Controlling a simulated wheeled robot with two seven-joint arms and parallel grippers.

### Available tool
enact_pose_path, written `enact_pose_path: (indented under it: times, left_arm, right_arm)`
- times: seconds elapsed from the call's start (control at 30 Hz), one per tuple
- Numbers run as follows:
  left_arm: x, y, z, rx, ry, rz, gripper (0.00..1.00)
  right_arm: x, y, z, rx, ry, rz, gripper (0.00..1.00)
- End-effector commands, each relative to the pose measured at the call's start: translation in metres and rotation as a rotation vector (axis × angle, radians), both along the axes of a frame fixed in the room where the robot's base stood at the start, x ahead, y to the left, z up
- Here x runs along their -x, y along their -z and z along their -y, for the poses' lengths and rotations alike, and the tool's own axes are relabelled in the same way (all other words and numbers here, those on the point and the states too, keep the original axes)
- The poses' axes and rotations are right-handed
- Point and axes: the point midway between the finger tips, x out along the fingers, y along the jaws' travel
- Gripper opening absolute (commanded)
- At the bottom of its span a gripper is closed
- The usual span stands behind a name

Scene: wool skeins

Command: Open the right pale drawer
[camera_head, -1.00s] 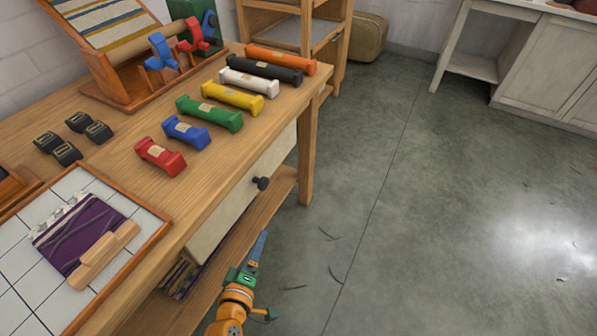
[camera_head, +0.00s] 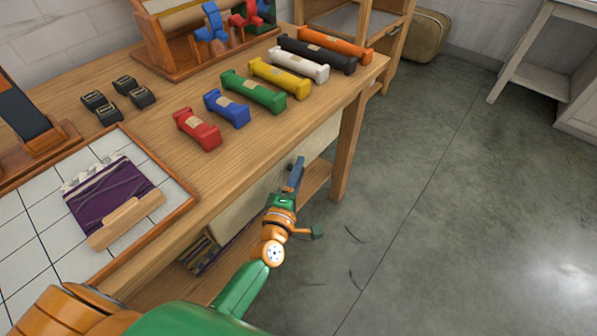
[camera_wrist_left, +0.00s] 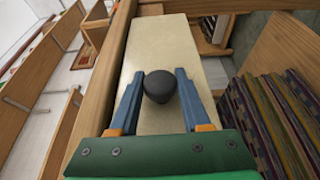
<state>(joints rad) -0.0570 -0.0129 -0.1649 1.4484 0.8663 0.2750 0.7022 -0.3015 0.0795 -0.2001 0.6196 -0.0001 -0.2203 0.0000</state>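The pale drawer front (camera_head: 322,138) is in the side of the wooden table and looks shut. It also fills the middle of the left wrist view (camera_wrist_left: 165,45). Its round dark knob (camera_wrist_left: 160,87) sits between the two blue fingers of my left gripper (camera_head: 296,172), which is open. The fingers lie close on either side of the knob; I cannot tell whether they touch it. In the head view the gripper hides the knob. My right gripper is in neither view.
Several wool skeins, including a red one (camera_head: 197,130), lie along the tabletop edge above the drawer. A tiled tray (camera_head: 40,215) with purple cloth is at left. A lower shelf (camera_head: 318,178) runs beneath. The floor (camera_head: 430,200) to the right is clear.

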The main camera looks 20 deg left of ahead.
Motion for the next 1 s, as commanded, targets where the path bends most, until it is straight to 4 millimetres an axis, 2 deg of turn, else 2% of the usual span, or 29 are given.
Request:
enact_pose_path:
  times: [0.03, 0.13, 1.0]
  left_arm:
    - [0.0, -0.0003, -0.0001, -0.001, 0.0, 0.001, 0.27]
    - [0.0, -0.0003, -0.0001, -0.001, 0.0, 0.001, 0.0]
    - [-0.0001, -0.0008, -0.0001, -0.002, 0.0, 0.002, 0.0]
  right_arm:
    - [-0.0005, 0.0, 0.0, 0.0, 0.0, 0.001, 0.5]
    - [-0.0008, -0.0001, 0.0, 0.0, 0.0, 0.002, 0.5]
    - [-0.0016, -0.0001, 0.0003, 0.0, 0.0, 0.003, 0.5]
